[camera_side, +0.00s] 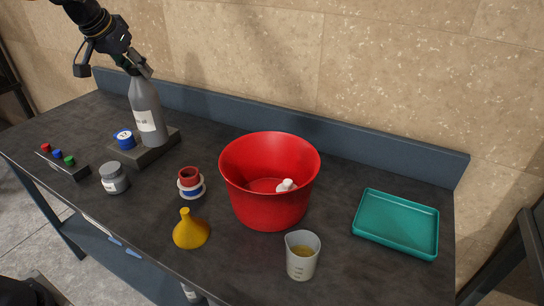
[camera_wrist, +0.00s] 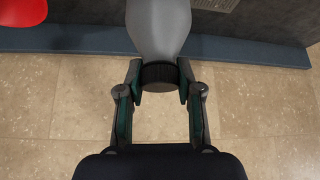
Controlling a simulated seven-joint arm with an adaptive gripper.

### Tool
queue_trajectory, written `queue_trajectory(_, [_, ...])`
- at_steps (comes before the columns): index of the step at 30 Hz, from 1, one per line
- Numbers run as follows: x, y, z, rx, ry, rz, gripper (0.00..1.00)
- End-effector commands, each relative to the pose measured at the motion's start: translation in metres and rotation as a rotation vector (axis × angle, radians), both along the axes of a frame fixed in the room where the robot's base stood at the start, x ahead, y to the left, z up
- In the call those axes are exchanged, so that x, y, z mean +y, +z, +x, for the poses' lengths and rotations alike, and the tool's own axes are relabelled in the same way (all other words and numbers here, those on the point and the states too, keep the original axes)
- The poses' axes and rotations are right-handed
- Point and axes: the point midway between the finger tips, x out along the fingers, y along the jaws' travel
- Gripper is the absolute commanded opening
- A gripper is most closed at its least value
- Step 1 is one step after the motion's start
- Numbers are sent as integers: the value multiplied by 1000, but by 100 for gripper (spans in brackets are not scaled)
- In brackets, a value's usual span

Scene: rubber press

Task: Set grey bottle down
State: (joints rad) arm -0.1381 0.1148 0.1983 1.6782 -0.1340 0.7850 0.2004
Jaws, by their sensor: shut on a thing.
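The grey bottle (camera_side: 146,106) has a white label and stands upright at the dark scale-like block (camera_side: 163,150) at the back left of the table. Whether its base touches the block I cannot tell for sure. My gripper (camera_side: 138,68) is shut on the bottle's neck from above. In the wrist view the gripper fingers (camera_wrist: 159,82) sit on both sides of the dark neck ring, and the grey bottle (camera_wrist: 158,28) extends toward the top edge.
A blue-lidded container (camera_side: 125,139) is beside the bottle.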

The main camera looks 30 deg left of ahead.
Motion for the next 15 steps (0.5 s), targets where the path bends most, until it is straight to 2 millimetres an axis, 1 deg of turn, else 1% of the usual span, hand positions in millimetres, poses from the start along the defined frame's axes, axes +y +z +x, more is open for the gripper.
queue_trajectory(3, [-9,-7,5,-2,-21,1,0])
queue_trajectory(8, [-12,-12,15,-4,-33,2,0])
queue_trajectory(11, [-10,-19,28,-2,-34,2,0])
queue_trajectory(15, [-5,-30,53,-2,-34,2,0])
